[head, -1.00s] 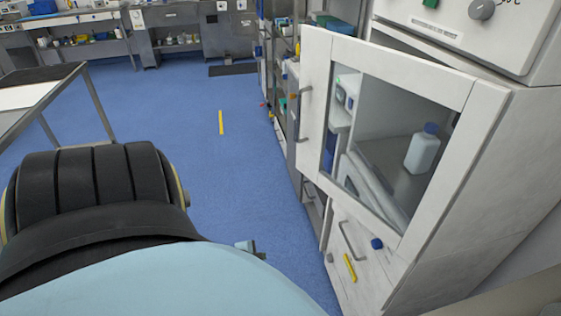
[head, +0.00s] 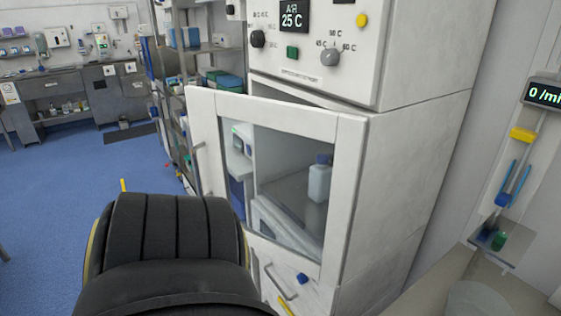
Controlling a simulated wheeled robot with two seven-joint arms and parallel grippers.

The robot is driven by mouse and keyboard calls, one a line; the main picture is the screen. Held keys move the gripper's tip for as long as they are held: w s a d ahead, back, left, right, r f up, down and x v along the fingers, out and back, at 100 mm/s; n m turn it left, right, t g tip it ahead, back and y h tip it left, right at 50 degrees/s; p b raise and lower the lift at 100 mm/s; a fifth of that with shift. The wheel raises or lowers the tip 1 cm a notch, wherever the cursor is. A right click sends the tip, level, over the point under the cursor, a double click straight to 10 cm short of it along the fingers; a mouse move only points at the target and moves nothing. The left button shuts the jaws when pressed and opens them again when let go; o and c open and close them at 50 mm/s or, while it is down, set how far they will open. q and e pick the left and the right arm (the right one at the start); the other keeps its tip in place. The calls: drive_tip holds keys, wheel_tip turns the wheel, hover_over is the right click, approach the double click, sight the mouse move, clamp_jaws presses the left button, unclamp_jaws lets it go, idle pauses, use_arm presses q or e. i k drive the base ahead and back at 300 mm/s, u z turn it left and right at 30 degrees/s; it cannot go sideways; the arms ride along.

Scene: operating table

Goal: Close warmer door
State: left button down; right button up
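The warmer is a white cabinet with a control panel (head: 310,45) on top showing 25 C. Its white-framed glass door (head: 268,112) stands ajar. The door's left edge, with a vertical handle (head: 197,170), is swung out from the cabinet, and a dark gap shows above its top edge. The hinge side appears to be on the right. Through the glass I see a white bottle with a blue cap (head: 319,182). A black ribbed part of my own arm covers the lower left, in front of the door's lower corner. Neither gripper is in view.
A drawer handle (head: 281,283) and a blue knob (head: 302,278) show below the door. Shelving (head: 190,100) stands behind to the left. Blue floor (head: 60,190) is open on the left. A wall-side unit with a display (head: 543,95) is at the right.

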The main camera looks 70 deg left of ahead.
sight(206, 107)
drive_tip(key=z, duration=0.65)
drive_tip(key=k, duration=1.05)
drive_tip(key=u, duration=1.85)
drive_tip(key=i, duration=0.5)
